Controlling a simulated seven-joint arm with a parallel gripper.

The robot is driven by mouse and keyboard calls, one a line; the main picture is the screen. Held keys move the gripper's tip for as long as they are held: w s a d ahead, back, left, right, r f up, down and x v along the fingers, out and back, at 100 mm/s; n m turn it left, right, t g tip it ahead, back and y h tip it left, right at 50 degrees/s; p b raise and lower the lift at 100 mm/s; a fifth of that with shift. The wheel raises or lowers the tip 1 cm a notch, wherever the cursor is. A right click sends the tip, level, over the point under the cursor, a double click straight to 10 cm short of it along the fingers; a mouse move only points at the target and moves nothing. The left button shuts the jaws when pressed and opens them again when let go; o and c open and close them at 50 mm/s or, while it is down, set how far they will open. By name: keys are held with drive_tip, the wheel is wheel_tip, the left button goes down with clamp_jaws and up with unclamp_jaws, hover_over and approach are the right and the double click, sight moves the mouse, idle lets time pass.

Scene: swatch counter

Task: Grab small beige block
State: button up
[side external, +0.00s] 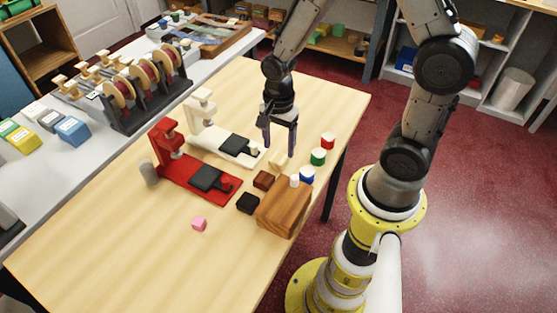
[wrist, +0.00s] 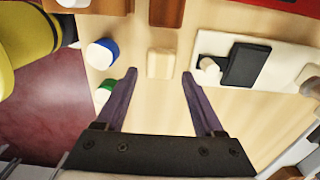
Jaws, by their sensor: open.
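The small beige block (side external: 277,158) sits on the wooden table, among small blocks and coloured cylinders. In the wrist view the beige block (wrist: 161,64) lies between the two fingertips in the picture, with a gap on each side. My gripper (side external: 279,150) is open, its purple-grey fingers pointing down close to the block. The wrist view shows the gripper (wrist: 159,73) empty, with its fingers spread wider than the block. Whether the tips are level with the block or above it I cannot tell.
A brown block (side external: 264,179) and a wooden box (side external: 283,211) stand just past the beige block. Green (side external: 318,157), blue (side external: 307,175) and red (side external: 328,141) cylinders stand to the right. A white stand (side external: 222,141) with a black pad is to the left.

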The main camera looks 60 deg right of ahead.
sight(279, 158)
wheel_tip(279, 158, down, 4)
drive_tip(key=shift+f, duration=0.1)
drive_tip(key=shift+c, duration=0.3)
clamp_jaws()
drive_tip(key=shift+r, duration=0.2)
